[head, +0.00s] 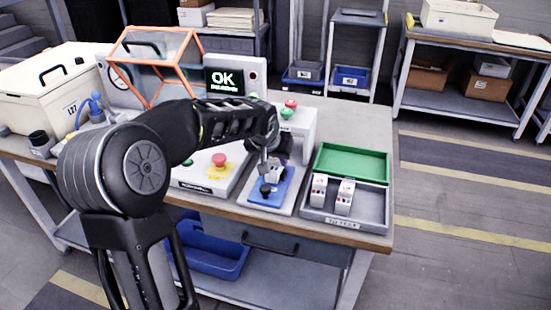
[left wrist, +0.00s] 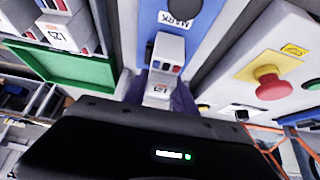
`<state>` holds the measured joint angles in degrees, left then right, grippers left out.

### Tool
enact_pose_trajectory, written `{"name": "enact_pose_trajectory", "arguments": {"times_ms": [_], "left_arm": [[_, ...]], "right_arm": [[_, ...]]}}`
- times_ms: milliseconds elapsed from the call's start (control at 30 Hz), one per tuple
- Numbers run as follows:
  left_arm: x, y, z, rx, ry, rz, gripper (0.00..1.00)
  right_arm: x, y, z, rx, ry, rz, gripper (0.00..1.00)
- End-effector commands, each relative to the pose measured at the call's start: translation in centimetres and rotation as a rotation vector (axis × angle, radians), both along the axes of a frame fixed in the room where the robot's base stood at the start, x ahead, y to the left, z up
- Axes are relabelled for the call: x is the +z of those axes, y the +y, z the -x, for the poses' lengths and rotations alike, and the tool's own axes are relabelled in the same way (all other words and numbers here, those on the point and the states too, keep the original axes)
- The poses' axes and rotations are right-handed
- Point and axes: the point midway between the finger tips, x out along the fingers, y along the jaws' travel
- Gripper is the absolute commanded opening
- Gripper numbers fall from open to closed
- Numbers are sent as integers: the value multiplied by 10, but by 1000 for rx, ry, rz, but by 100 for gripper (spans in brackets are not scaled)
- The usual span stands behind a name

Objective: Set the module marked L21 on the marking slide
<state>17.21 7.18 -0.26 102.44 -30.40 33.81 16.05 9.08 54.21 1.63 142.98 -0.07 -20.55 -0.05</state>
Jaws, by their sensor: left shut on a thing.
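My left gripper (head: 269,150) is shut on a white and grey module (left wrist: 168,55). Its fingers (left wrist: 160,95) sit on either side of the module in the left wrist view, where its label is partly hidden. The marking slide is a blue plate (head: 284,190) with a black knob, and it shows a MARK label in the left wrist view (left wrist: 196,35). The held module is over the far part of the slide. I cannot tell whether it touches the plate.
A grey tray (head: 313,213) with an open green lid (head: 350,162) holds two more modules (head: 345,197), right of the slide. A panel with a red button (head: 219,159) stands left of it. A screen (head: 223,81) reads OK. The bench's front edge is close.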

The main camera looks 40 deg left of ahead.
Motion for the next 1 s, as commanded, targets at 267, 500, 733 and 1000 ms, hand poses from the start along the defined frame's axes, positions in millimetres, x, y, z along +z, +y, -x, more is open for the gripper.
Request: {"name": "enact_pose_trajectory", "arguments": {"times_ms": [267,500,733,1000], "left_arm": [[-4,0,0,0,-1,0,0],[-3,0,0,0,-2,-1,0],[-3,0,-1,0,-5,-2,0],[-2,1,-1,0,-6,-2,0]], "right_arm": [[-4,0,0,0,0,0,0],[-3,0,0,0,0,0,0],[-6,0,0,0,0,0,0],[-7,0,0,0,0,0,0]]}}
